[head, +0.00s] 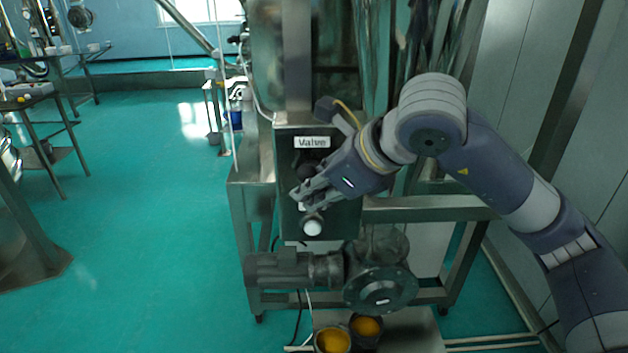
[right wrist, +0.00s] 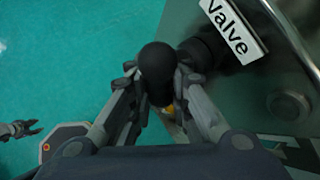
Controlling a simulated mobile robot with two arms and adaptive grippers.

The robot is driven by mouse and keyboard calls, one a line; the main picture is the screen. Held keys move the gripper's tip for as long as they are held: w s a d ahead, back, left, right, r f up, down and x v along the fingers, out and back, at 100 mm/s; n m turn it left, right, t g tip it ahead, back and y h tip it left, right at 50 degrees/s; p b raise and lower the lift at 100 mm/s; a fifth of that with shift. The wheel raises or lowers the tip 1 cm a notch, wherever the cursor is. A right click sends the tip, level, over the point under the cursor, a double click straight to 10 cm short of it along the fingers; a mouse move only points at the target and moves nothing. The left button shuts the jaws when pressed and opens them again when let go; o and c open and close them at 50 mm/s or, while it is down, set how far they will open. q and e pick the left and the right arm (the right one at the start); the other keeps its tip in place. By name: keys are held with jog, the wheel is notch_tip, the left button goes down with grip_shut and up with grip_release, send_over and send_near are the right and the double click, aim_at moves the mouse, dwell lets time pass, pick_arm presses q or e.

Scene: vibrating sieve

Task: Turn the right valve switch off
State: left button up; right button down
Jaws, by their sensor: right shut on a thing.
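The metal valve panel (head: 288,215) carries a white "Valve" label (head: 312,142), also readable in the right wrist view (right wrist: 233,28). A dark valve switch with a round black knob (right wrist: 157,62) sticks out from the panel beside the label. My right gripper (head: 303,196) is at the panel front, below the label. In the right wrist view its two fingers (right wrist: 155,82) are closed around the black knob, one on each side. The fingers partly hide the switch in the head view. My left gripper (right wrist: 28,127) shows small at the left of the right wrist view, open and empty.
A white round knob (head: 313,227) sits low on the panel, just under my right gripper. A dark motor with a round flange (head: 380,288) is below it. Two bowls of orange material (head: 332,340) stand on the floor-level plate. Open green floor (head: 140,240) lies left.

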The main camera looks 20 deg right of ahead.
jog(key=shift+h, duration=0.4)
jog(key=c, duration=1.8)
grip_release()
jog(key=shift+o, duration=0.2)
jog(key=shift+d+r, duration=0.1)
jog(key=shift+r, duration=0.05)
jog(key=v, duration=1.1)
jog(key=shift+r, duration=0.35)
jog(key=shift+s, duration=0.15)
